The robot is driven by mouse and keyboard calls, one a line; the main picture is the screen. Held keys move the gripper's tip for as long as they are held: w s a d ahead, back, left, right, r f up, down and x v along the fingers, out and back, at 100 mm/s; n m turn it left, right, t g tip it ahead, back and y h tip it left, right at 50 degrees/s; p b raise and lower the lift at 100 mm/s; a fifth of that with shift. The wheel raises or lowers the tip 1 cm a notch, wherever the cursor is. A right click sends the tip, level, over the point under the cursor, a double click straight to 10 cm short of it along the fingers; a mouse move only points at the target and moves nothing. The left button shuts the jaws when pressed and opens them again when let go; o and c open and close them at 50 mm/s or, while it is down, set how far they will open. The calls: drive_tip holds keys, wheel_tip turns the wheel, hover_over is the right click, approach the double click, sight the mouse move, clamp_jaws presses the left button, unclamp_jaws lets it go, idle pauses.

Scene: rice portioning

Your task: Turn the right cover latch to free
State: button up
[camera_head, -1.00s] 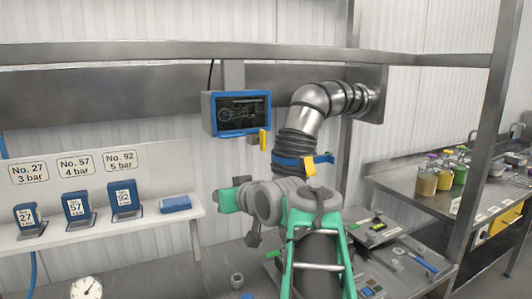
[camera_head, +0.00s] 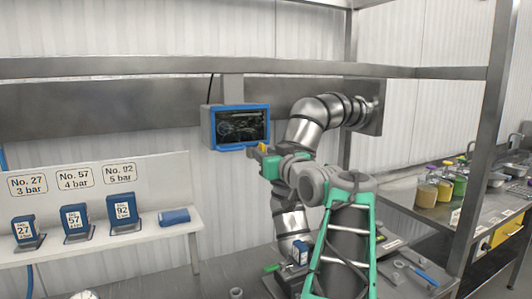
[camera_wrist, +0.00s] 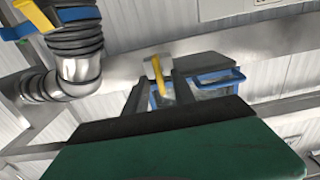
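A yellow lever (camera_head: 262,148) stands just below and right of the blue-framed screen in the head view. In the wrist view the yellow lever (camera_wrist: 159,76) lies between my gripper's two dark fingers, with small gaps beside it. My gripper (camera_head: 268,154) is at the lever and looks open; firm contact cannot be made out. A second yellow lever (camera_wrist: 14,4) sits on a blue band (camera_wrist: 78,14) round the ribbed pipe collar, at the wrist view's upper left. In the head view my arm hides this band and lever. I cannot tell which lever is the right latch.
The blue-framed screen (camera_head: 240,127) is close behind my gripper. The metal pipe (camera_head: 306,124) bends down just right of it. A steel beam (camera_head: 130,70) crosses above. Blue numbered blocks (camera_head: 125,212) stand on the left shelf; jars (camera_head: 427,193) stand on the right bench.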

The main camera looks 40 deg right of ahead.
clamp_jaws()
drive_tip(key=shift+m, duration=0.3)
idle(0.5)
drive_tip(key=m+p, duration=0.1)
drive_tip(key=m, duration=0.4)
drive_tip(key=m+p, duration=0.1)
drive_tip(key=m, duration=0.5)
drive_tip(key=m+p, duration=0.1)
drive_tip(key=m, duration=0.5)
drive_tip(key=shift+s+d+f+p, duration=0.15)
drive_tip(key=shift+d+f+p, duration=0.1)
drive_tip(key=shift+p, duration=0.05)
drive_tip(key=shift+m, duration=0.3)
